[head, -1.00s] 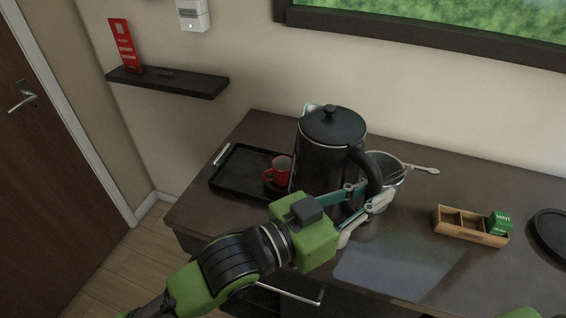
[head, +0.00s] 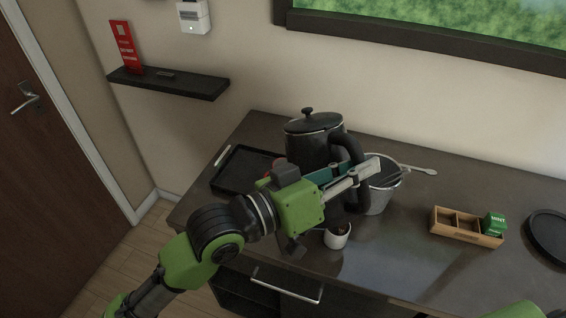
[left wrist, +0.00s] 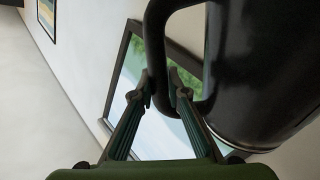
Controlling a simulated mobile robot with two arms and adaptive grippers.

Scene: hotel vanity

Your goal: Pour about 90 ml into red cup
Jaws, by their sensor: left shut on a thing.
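A black kettle (head: 308,148) with a domed lid stands or hangs over the back left of the counter and looks close to upright; its base is hidden by my left gripper. My left gripper (head: 352,178) is shut on the kettle's handle (head: 345,150). In the left wrist view the fingers (left wrist: 162,92) close on the dark handle loop (left wrist: 156,45), with the kettle body (left wrist: 265,75) to the right. The red cup (head: 277,162) is almost wholly hidden behind my gripper; only a sliver of red shows by the black tray (head: 232,168). My right gripper is out of view.
A white cup (head: 337,240) with dark contents stands near the counter's front edge, below my left gripper. A metal bucket (head: 380,198) with tongs is right of the kettle. Farther right are a wooden box (head: 462,232) and a round black tray (head: 550,236).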

